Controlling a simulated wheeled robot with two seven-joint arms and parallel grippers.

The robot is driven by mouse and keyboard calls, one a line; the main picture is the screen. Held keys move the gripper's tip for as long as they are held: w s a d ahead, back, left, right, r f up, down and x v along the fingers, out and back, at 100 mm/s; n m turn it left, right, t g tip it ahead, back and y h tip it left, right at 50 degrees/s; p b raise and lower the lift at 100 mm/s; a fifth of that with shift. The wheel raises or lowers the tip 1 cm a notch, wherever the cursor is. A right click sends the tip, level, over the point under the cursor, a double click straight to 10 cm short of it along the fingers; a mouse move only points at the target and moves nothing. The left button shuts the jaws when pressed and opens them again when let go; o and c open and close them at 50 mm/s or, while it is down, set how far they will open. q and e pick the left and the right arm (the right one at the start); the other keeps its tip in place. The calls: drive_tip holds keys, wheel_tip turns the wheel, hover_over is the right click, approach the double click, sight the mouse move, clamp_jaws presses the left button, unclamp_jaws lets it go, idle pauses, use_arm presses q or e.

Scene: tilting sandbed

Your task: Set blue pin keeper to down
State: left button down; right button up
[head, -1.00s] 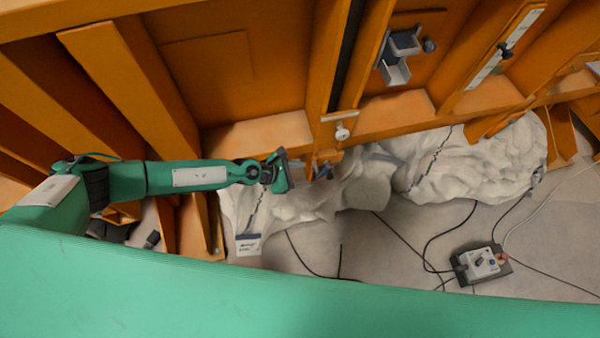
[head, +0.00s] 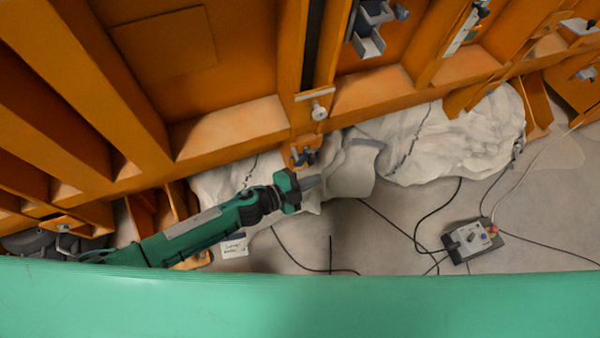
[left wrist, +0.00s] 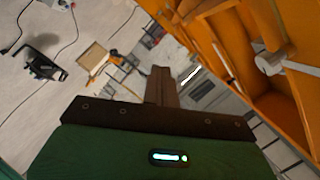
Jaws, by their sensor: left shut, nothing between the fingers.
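A small dark blue-grey fitting (head: 302,157), which looks like the blue pin keeper, sits on an orange lug at the lower edge of the orange frame. It is too small to tell its position clearly. My left gripper (head: 312,182) is shut and empty, just below and slightly right of the fitting, with a small gap in the picture. In the left wrist view, my left gripper's fingers (left wrist: 163,85) are together with nothing between them. The fitting is not clearly visible there. My right gripper is not in view.
The orange frame (head: 230,125) runs along the top, with a white round knob (head: 319,112) above the fitting. Crumpled pale sheeting (head: 440,145) lies below the frame. A control box (head: 472,240) with cables stands on the grey floor at the right.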

use_arm(q)
drive_tip(key=a+f+n+t+b, duration=0.2)
drive_tip(key=a+n+t+b, duration=0.1)
drive_tip(key=n, duration=1.2)
drive_tip(key=n+t+y+b, duration=0.4)
drive_tip(key=n+y, duration=0.1)
drive_tip(key=n, duration=1.3)
approach(306, 156)
drive_tip(key=p+x, duration=0.3)
drive_tip(key=x, duration=0.1)
drive_tip(key=shift+w, duration=0.2)
drive_tip(key=shift+w+d+f, duration=0.15)
drive_tip(key=shift+d, duration=0.45)
